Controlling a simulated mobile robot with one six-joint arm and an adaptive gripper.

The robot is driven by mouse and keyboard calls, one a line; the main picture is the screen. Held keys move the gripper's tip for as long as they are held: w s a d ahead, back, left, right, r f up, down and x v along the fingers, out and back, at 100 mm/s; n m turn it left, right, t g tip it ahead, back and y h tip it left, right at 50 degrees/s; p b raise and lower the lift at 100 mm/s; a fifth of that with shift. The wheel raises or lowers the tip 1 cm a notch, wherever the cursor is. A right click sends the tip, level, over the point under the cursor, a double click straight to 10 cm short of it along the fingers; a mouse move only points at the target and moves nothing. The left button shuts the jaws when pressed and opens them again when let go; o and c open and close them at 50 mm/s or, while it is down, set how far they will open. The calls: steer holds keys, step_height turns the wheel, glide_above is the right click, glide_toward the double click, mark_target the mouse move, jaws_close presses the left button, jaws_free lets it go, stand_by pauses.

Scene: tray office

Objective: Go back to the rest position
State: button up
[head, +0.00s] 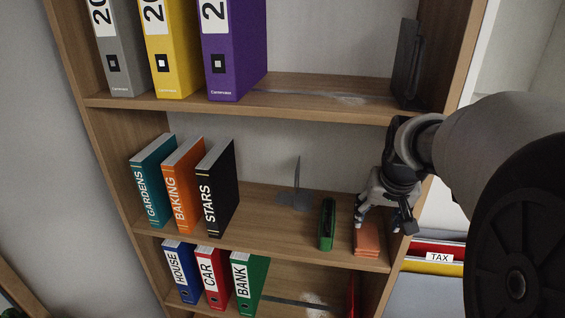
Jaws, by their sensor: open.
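My gripper (384,226) is in front of the right part of the middle shelf, pointing down with its fingers apart. It is just above a small stack of orange-red flat pieces (367,243) near the shelf's front edge. I cannot tell whether the fingertips touch the stack. My arm comes in from the right and hides part of the bookcase's right side.
The middle shelf (265,217) holds GARDENS, BAKING and STARS books (215,187), a metal bookend (296,195) and a green object (327,225). Binders stand above (235,50) and below (211,275). A TAX folder (440,257) is at right. The bookcase's right upright (462,50) is near my arm.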

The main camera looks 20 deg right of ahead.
steer(key=shift+w+d+f, duration=0.1)
steer(key=shift+w, duration=0.05)
steer(key=a+f+n+t+b, duration=0.1)
steer(key=a+n+t+b, duration=0.15)
steer(key=a+b, duration=0.65)
steer(key=s+a+f+n+g+y+b, duration=0.2)
steer(key=s+a+f+b, duration=0.4)
steer(key=s+a+f, duration=0.8)
steer(key=shift+s+a+f+n+b, duration=0.35)
steer(key=shift+s+f+n, duration=0.3)
steer(key=shift+s+n, duration=0.25)
